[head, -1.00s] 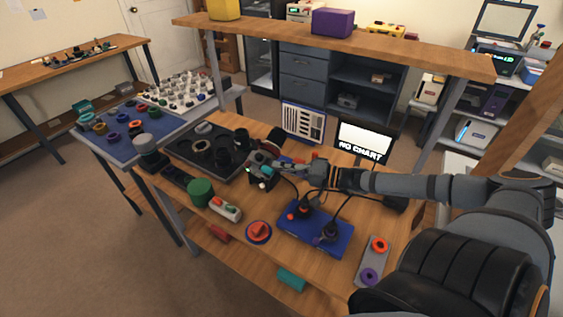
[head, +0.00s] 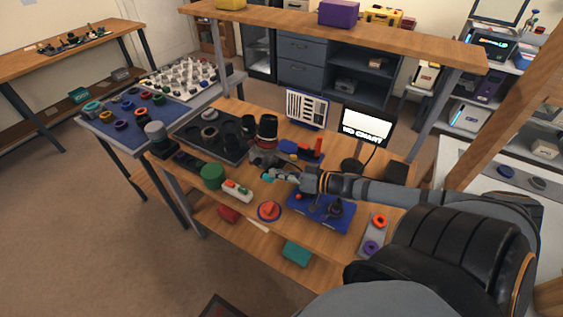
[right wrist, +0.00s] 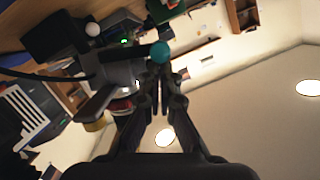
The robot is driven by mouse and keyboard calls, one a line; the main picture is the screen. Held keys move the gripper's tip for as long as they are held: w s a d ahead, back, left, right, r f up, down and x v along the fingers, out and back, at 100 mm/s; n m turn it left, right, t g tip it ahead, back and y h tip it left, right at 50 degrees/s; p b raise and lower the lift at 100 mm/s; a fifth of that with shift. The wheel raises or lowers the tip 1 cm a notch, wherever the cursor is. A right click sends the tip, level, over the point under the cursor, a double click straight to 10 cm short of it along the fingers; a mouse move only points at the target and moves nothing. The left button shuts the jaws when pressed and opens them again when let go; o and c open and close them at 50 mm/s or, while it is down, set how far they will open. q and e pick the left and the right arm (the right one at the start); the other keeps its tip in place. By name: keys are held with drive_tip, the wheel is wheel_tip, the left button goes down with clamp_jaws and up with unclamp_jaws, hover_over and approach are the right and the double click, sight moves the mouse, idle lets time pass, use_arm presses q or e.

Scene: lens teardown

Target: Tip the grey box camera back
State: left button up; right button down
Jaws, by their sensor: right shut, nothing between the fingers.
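The grey box camera (head: 264,158) stands on the wooden bench in the head view. Its black lens barrel with a red ring (head: 267,129) points up above the body. My right gripper (head: 274,176) is at the near side of the camera, low by a small teal knob. Its fingers are shut with nothing between them. In the right wrist view the shut fingertips (right wrist: 161,80) are just below the round teal knob (right wrist: 160,53), close to the dark grey camera body (right wrist: 121,66). I cannot tell whether they touch. My left gripper is not in view.
A black tray (head: 190,142) with lens parts is left of the camera. A green cylinder (head: 212,177), a switch box (head: 237,190) and a red knob (head: 269,211) lie in front. A blue board (head: 325,222) lies under my right arm. A screen (head: 367,125) stands behind.

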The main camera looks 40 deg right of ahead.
drive_tip(key=shift+s+a+f+b, duration=0.15)
drive_tip(key=shift+a+f+b, duration=0.15)
drive_tip(key=shift+f+b, duration=0.3)
drive_tip(key=shift+s+a+f+b, duration=0.1)
drive_tip(key=shift+a+f+b, duration=0.2)
drive_tip(key=shift+f+b, duration=0.3)
drive_tip(key=shift+f, duration=0.1)
